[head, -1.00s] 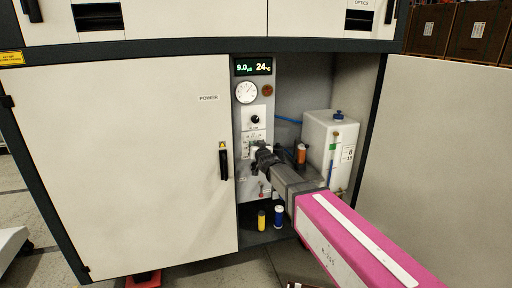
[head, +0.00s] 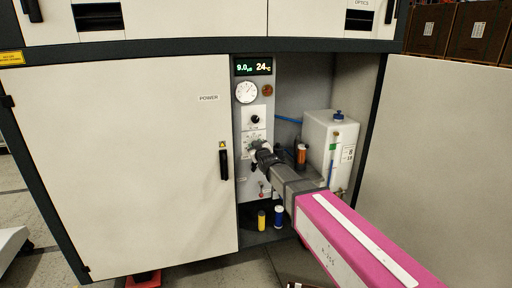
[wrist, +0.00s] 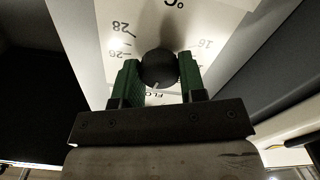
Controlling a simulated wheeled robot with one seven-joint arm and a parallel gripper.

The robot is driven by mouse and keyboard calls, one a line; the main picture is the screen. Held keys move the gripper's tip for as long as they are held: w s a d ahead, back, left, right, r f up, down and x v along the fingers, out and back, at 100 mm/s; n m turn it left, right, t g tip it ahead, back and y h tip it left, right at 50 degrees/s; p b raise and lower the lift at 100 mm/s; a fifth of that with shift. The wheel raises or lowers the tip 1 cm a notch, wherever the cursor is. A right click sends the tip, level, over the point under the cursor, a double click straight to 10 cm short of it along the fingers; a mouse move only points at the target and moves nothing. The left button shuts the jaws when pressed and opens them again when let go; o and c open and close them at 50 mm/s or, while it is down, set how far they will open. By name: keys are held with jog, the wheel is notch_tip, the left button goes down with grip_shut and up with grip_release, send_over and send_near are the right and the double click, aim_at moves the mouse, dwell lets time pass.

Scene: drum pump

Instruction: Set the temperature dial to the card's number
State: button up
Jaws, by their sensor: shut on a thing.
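The temperature dial (wrist: 159,68) is a dark round knob on a white plate with printed numbers; 28, 26 and 16 show upside down in the wrist view, with °C above. A pale pointer mark shows at its lower edge. My gripper (wrist: 160,76) has its green fingers shut on the dial, one on each side. In the head view my gripper (head: 256,152) is at the grey control panel and hides most of the dial. The lit display (head: 253,67) reads 9.0 and 24 °C. I cannot make out the card's number for sure.
A round gauge (head: 246,92) and another black knob (head: 255,119) sit above the dial. A white tank (head: 325,145) stands right of the panel. The left cabinet door (head: 130,170) is closed; the right door (head: 445,160) stands open.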

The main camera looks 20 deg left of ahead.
jog(key=shift+s+f+n, duration=0.1)
jog(key=shift+n, duration=8.9)
jog(key=o, duration=0.9)
